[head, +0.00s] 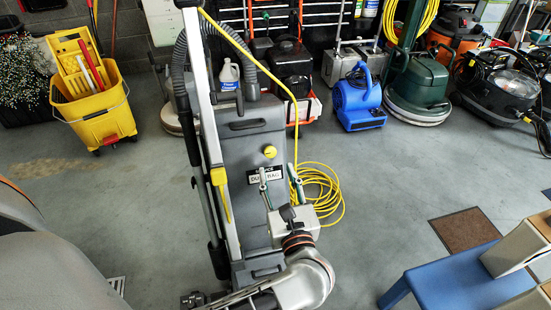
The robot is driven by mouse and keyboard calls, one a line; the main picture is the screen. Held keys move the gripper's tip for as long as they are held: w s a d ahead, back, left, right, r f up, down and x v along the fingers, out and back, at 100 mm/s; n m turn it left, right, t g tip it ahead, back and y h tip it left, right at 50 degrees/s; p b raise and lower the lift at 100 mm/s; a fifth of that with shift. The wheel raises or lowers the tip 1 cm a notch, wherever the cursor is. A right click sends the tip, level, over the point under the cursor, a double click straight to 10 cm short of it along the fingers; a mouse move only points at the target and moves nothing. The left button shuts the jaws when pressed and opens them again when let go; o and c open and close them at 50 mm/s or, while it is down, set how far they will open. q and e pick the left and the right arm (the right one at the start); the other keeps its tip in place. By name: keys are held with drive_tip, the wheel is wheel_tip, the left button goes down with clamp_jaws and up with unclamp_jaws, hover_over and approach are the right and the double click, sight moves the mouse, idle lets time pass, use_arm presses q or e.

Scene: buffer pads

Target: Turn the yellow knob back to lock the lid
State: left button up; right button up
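The yellow knob (270,151) sits on the upper front of a grey upright vacuum machine (252,132), just above its "DUO BAG" label. The panel that carries the knob and label is the machine's lid (240,165). Whether the knob is locked or unlocked I cannot tell. My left gripper (278,172) is open, with its two green-tipped fingers spread in front of the label, just below the knob. Nothing is between the fingers. Contact with the panel cannot be judged. The lower part of the machine is partly hidden by my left arm. My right gripper is not in view.
A yellow cord (322,195) lies coiled on the floor right of the machine. A yellow mop bucket (95,110) stands at the back left. A blue blower (358,100) and a green floor machine (418,88) stand behind. A blue table (455,280) with beige boxes is at lower right.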

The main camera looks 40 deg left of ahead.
sight(271, 152)
use_arm(q)
drive_tip(key=x, duration=0.6)
drive_tip(key=shift+w+a+r+b, duration=0.1)
drive_tip(key=shift+w+a+b, duration=0.1)
drive_tip(key=shift+b, duration=0.1)
drive_tip(key=c, duration=1.1)
